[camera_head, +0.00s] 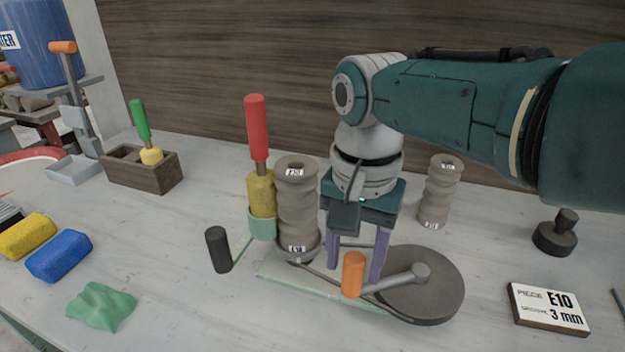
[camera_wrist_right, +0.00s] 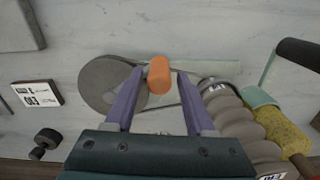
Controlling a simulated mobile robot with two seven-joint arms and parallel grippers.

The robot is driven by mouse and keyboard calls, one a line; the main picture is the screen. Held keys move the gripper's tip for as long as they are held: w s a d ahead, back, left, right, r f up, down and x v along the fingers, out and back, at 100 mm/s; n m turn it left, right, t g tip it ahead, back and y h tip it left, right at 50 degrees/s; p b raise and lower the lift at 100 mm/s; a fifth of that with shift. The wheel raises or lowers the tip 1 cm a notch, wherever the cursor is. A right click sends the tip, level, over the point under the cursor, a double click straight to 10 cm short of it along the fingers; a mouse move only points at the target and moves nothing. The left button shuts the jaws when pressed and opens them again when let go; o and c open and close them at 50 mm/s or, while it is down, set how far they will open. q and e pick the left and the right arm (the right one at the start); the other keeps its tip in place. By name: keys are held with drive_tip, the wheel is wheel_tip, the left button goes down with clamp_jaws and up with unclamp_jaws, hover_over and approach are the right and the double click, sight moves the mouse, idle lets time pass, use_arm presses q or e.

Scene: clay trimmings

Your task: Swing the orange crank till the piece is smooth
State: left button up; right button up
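The orange crank handle (camera_head: 353,274) stands upright on a grey arm fixed to the hub of a large grey wheel (camera_head: 440,295). A belt runs from the wheel to the base of a ribbed grey-brown clay piece (camera_head: 297,205) with small labels. My right gripper (camera_head: 357,262) points down over the crank, with its purple fingers spread. In the right wrist view, the handle (camera_wrist_right: 158,75) shows between the fingertips (camera_wrist_right: 160,78), with a gap on each side. A yellow tool with a red handle (camera_head: 257,130) stands in a green holder against the piece. My left gripper is not in view.
A black knob on a green lever (camera_head: 218,250) is left of the piece. A second ribbed piece (camera_head: 440,190), a dark stamp-like weight (camera_head: 556,235) and an E10 card (camera_head: 548,307) stand right. Sponges (camera_head: 58,256), a green cloth (camera_head: 102,305) and a wooden box (camera_head: 143,172) lie left.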

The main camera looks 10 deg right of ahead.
drive_tip(key=shift+o, duration=0.5)
wheel_tip(320, 180, up, 9)
drive_tip(key=p, duration=0.4)
drive_tip(key=shift+f+p, duration=0.1)
drive_tip(key=shift+p, duration=0.3)
drive_tip(key=shift+r, duration=0.6)
